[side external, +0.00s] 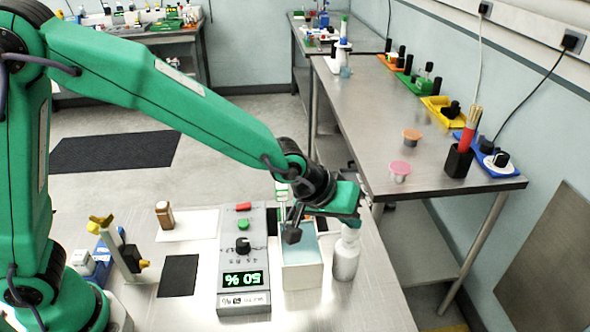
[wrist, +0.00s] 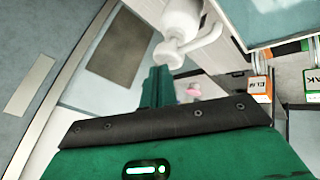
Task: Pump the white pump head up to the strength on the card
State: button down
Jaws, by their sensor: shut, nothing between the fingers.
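A white pump bottle (side external: 346,258) stands at the right of the near bench, beside the open white bath (side external: 302,277) of pale blue liquid. Its white pump head (side external: 350,231) is partly hidden by my gripper in the side view. In the wrist view, the pump head (wrist: 168,53) and its side spout (wrist: 210,37) show at the top middle. A grey control box (side external: 231,262) has a display (side external: 243,279) reading 50 %. I cannot identify the strength card for certain.
Left of the control box are a dark pad (side external: 178,276), a brown bottle (side external: 164,215) on a white sheet, and a stand with yellow parts (side external: 102,223). Orange-and-white (wrist: 260,89) and green-edged (wrist: 313,80) labelled items show at the wrist view's right. A side bench (side external: 420,150) stands behind.

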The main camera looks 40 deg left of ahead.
aim_at(346, 230)
jog(key=shift+f, duration=0.85)
dwell(1.1)
jog(key=shift+r, duration=1.4)
jog(key=shift+r, duration=0.15)
jog(key=shift+r, duration=2.35)
jog(key=shift+a, duration=0.1)
